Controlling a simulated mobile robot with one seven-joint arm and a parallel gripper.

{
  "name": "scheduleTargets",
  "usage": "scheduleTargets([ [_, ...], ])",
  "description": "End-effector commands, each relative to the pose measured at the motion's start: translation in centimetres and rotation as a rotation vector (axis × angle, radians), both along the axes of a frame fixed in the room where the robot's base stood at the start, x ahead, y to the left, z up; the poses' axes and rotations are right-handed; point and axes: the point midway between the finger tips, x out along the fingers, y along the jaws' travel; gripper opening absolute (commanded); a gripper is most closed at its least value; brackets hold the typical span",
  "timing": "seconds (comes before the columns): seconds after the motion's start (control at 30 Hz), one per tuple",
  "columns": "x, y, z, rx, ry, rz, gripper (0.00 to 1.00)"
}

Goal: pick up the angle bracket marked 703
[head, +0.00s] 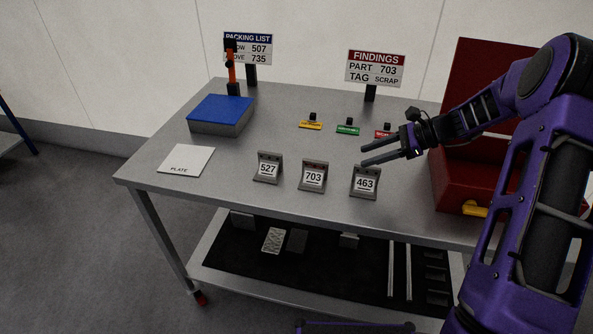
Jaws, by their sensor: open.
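The angle bracket marked 703 (314,189) is a grey metal piece with a white number label. It stands on the table near the front edge, between the bracket marked 527 (268,180) on its left and the bracket marked 463 (365,195) on its right. My gripper (363,156) is open and empty. Its fingers point left, above the table, with the tips up and to the right of the 703 bracket and apart from it. Nothing covers the 703 bracket.
Yellow (311,125), green (348,130) and red (383,134) tags lie behind the brackets. A red toolbox (445,185) stands right. A blue-topped box (221,127), a plate (187,161), a findings sign (375,80) and a packing list sign (250,62) are also on the table (225,176).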

Motion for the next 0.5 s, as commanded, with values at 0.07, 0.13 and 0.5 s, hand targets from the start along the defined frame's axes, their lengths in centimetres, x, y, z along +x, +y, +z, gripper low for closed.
scheduleTargets([
  [0.07, 0.0, 0.3, 0.6, 0.109, 0.045, -0.054, 0.50],
  [0.13, -0.1, 0.8, 0.7, 0.185, 0.087, -0.088, 0.50],
  [0.5, 0.8, 6.5, -1.4, 0.241, 0.121, -0.106, 0.50],
])
